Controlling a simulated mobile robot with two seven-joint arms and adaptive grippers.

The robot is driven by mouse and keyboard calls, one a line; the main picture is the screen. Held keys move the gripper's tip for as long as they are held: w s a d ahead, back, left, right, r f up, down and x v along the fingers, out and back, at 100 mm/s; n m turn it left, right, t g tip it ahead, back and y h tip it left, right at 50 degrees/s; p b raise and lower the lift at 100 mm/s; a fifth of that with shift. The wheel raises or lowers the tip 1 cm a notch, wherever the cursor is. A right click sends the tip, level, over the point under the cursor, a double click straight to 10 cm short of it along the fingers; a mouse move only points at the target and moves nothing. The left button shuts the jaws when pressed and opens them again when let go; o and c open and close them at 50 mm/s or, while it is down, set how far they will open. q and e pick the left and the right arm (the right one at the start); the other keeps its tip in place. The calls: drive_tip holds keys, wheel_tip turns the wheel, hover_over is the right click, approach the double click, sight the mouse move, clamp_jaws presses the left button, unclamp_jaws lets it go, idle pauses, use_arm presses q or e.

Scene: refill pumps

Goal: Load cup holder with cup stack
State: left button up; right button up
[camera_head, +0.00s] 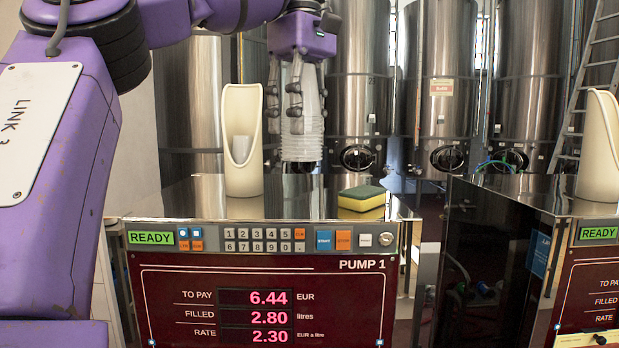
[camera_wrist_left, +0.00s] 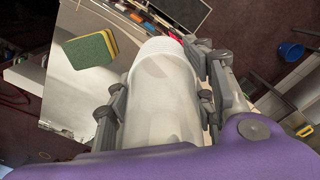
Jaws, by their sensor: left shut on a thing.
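The cup stack (camera_head: 309,137) is a column of nested, translucent white cups. My left gripper (camera_head: 295,108) is shut on it from above and holds it upright over the top of Pump 1, just right of the cup holder. In the left wrist view the stack (camera_wrist_left: 163,95) lies between the fingers of the left gripper (camera_wrist_left: 165,92). The cup holder (camera_head: 243,180) is a cream, open-fronted upright tube on the left part of the pump top. A small pale cup (camera_head: 240,146) shows inside it. My right gripper is not in view.
A yellow and green sponge (camera_head: 362,200) lies on the pump top to the right; it also shows in the left wrist view (camera_wrist_left: 90,50). A second pump with another cream holder (camera_head: 599,150) stands at right. Steel tanks (camera_head: 440,70) stand behind.

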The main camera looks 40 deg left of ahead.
use_arm(q)
drive_tip(key=w+a+f, duration=0.1)
drive_tip(key=w+f, duration=0.1)
drive_tip(key=f, duration=0.1)
drive_tip(key=w+a+f, duration=0.2)
drive_tip(key=w+f, duration=0.1)
drive_tip(key=w+a+f, duration=0.1)
drive_tip(key=w+f, duration=0.1)
drive_tip(key=f, duration=0.1)
drive_tip(key=shift+w+a+f, duration=0.35)
drive_tip(key=shift+f, duration=0.05)
drive_tip(key=shift+a+f, duration=0.1)
drive_tip(key=shift+f, duration=0.35)
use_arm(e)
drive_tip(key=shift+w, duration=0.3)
use_arm(q)
drive_tip(key=o, duration=1.3)
drive_tip(key=shift+f, duration=0.15)
drive_tip(key=shift+o, duration=0.2)
wheel_tip(320, 180, up, 8)
